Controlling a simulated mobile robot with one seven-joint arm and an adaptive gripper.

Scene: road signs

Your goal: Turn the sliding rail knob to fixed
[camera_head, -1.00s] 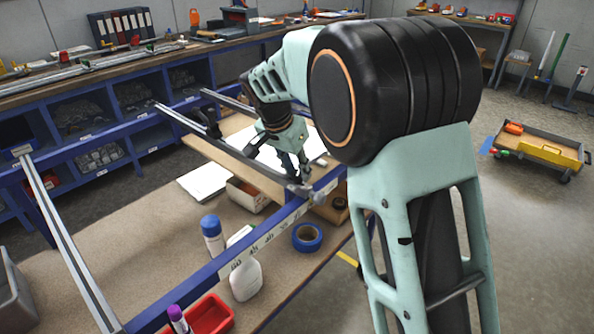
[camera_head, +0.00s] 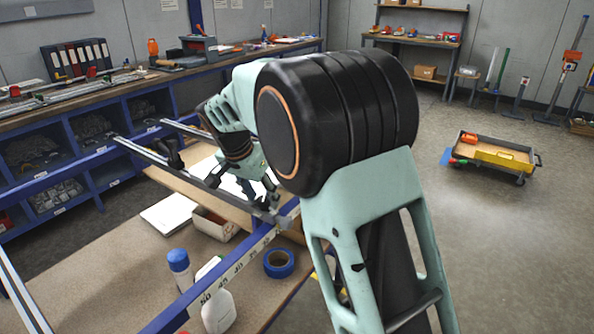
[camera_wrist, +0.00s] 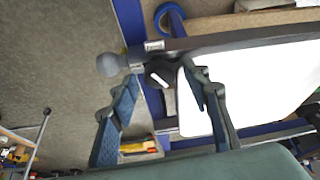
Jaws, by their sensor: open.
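The sliding rail (camera_head: 190,180) runs across the blue-edged frame over the workbench. In the wrist view, a dark round knob (camera_wrist: 158,73) with a white mark sits on the underside of a dark bar (camera_wrist: 205,43). A grey ball end (camera_wrist: 110,65) shows to its left. My gripper (camera_wrist: 162,95) is open, with one blue-padded finger on each side of the knob and apart from it. It also shows in the head view (camera_head: 262,196), at the rail's near end, where the knob is hidden. The knob's setting cannot be read.
The bench holds a blue tape roll (camera_head: 279,263), a white bottle (camera_head: 218,308), a blue-capped bottle (camera_head: 180,270), an open box (camera_head: 215,224) and white paper (camera_head: 169,215). A cart (camera_head: 493,157) stands on open floor at the right.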

